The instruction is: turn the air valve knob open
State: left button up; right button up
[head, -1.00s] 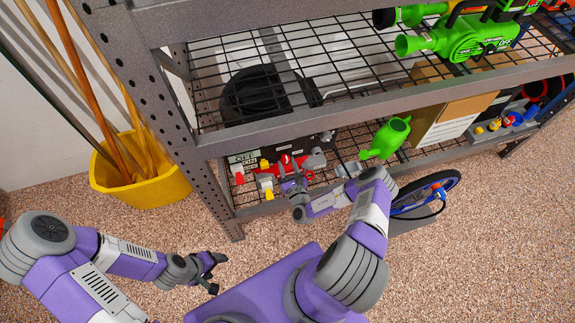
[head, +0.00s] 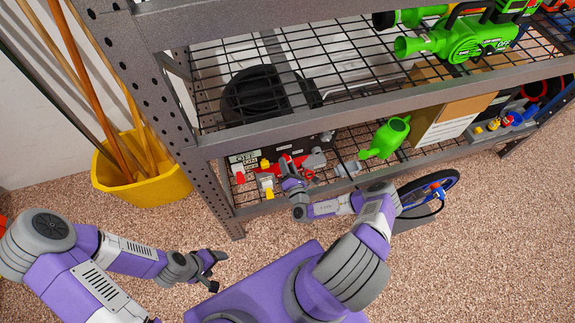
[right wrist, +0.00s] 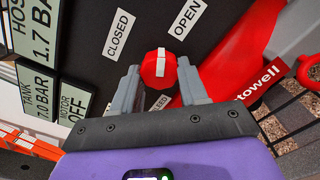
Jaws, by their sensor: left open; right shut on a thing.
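The air valve knob (right wrist: 158,68) is red with a white stripe and sits on a dark panel (right wrist: 90,75) in the right wrist view. The CLOSED label (right wrist: 119,35) is at its upper left and the OPEN label (right wrist: 186,18) at its upper right. The stripe points nearly straight up, between the two labels. My right gripper (right wrist: 160,80) is shut on the knob, with one finger on each side. In the head view my right gripper (head: 293,183) reaches into the lower shelf and hides the knob. My left gripper (head: 214,271) is open and empty over the floor.
Gauge displays (right wrist: 42,45) are left of the knob, and a red tank (right wrist: 228,50) is to its right. A green watering can (head: 387,138) stands further right on the lower shelf. The shelf post (head: 205,175) and a yellow bucket (head: 150,190) are at left.

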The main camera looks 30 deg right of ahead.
jog(key=m, duration=0.5)
jog(key=shift+m, duration=0.3)
dwell(0.4)
jog(key=o, duration=1.1)
jog(key=shift+c, duration=0.2)
jog(key=shift+s, duration=0.1)
jog(key=p+v, duration=0.1)
jog(key=v, duration=0.6)
jog(key=shift+s, duration=0.25)
jog(key=shift+a, duration=0.1)
